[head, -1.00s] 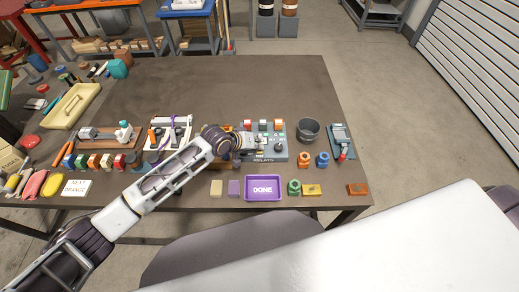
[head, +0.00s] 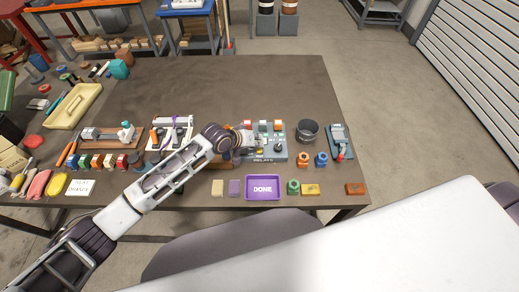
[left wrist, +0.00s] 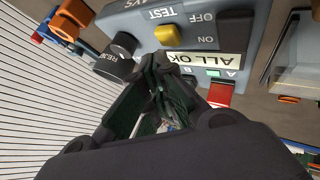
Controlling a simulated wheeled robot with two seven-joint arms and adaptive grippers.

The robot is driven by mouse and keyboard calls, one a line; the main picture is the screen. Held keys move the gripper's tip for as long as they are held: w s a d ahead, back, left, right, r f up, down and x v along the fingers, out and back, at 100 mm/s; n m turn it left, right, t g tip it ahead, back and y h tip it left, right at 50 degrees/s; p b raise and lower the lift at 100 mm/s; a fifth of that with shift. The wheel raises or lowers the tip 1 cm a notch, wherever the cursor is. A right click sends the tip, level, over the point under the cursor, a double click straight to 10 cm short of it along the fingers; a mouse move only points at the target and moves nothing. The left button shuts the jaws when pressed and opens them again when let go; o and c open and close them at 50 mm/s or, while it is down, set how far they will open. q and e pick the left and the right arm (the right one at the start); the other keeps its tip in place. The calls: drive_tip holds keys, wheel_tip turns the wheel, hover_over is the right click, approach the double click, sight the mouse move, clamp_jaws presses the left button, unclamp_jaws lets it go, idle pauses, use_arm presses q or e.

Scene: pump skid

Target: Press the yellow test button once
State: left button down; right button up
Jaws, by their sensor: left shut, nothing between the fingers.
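The yellow test button (left wrist: 168,36) shows in the left wrist view beside the word TEST on the grey relay panel (left wrist: 196,12). In the head view the panel (head: 278,155) sits near the front of the table, partly behind my left arm. My left gripper (left wrist: 158,62) is shut and empty. Its fingertips are just below the yellow button in the left wrist view, over the panel face. I cannot tell whether they touch it. In the head view my left gripper (head: 248,146) is over the panel's left part. My right gripper is not in view.
A dark bucket (head: 307,131) stands right of the panel. A purple DONE tray (head: 263,187) lies in front.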

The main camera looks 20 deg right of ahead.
use_arm(q)
drive_tip(key=shift+r, duration=0.15)
drive_tip(key=shift+r+p, duration=2.45)
drive_tip(key=shift+p, duration=0.15)
